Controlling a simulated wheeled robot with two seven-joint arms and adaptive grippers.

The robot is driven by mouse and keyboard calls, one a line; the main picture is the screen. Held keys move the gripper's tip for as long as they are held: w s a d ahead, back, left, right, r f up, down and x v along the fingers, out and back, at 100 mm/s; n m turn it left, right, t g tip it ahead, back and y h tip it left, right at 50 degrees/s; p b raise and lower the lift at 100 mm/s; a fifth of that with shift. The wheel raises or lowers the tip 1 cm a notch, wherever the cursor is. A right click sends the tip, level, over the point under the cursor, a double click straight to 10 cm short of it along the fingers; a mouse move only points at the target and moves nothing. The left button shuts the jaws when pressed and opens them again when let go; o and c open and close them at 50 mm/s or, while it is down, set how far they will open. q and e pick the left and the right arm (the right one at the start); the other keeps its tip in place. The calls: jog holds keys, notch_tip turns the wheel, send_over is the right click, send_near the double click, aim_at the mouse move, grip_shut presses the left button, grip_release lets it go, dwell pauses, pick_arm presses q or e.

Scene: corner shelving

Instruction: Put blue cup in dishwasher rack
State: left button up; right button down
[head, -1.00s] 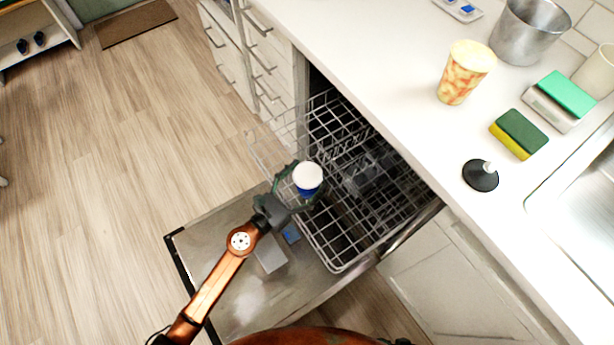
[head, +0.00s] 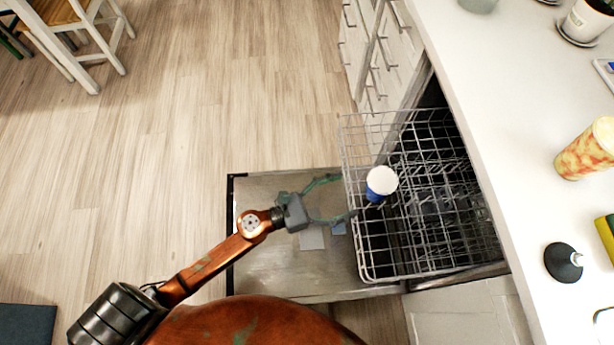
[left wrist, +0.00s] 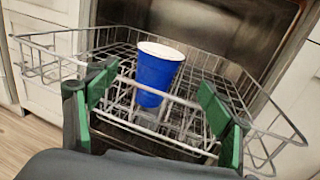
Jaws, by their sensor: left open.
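The blue cup (head: 380,184), with a white inside, stands in the pulled-out dishwasher rack (head: 362,250), near its left side in the head view. In the left wrist view the cup (left wrist: 157,75) is nearly upright, slightly tilted, among the wire tines of the rack (left wrist: 262,128). My left gripper (head: 348,197) is open and empty, with its fingertips at the rack's near edge, apart from the cup. Its green finger pads (left wrist: 158,98) show on either side of the cup in the left wrist view. My right gripper is not in view.
The open dishwasher door (head: 270,262) lies below the rack. The white counter (head: 480,130) overhangs on the right, holding a patterned cup (head: 588,150) and a black round object (head: 563,262). The wooden floor at left is clear near the door.

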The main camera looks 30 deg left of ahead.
pick_arm(q)
jog(key=s+a+f+n+t+y, duration=0.1)
jog(key=s+a+f+n+y, duration=0.15)
jog(key=a+n+y, duration=0.5)
jog(key=s+a+f+n+t+y, duration=0.1)
jog(key=a+f+n+y, duration=0.25)
jog(key=a+n, duration=0.8)
jog(key=s+a+f+n+g+y, duration=0.25)
jog(key=s+f+n+g, duration=0.25)
jog(key=s+f+n, duration=0.55)
jog(key=s+d+f+n+g+h, duration=0.1)
jog(key=s+f+n+g, duration=0.1)
jog(key=s, duration=0.5)
jog(key=s+d+f+n+g+h, duration=0.1)
jog(key=s+d+f+n+g, duration=0.1)
jog(key=s+n, duration=0.5)
jog(key=s+d+f+n+g+h, duration=0.1)
jog(key=s+f+n+g, duration=0.3)
jog(key=s, duration=0.4)
jog(key=shift+s+d+f+n, duration=0.4)
jog(key=shift+d+f+n, duration=0.25)
jog(key=shift+f, duration=0.3)
jog(key=shift+c, duration=0.4)
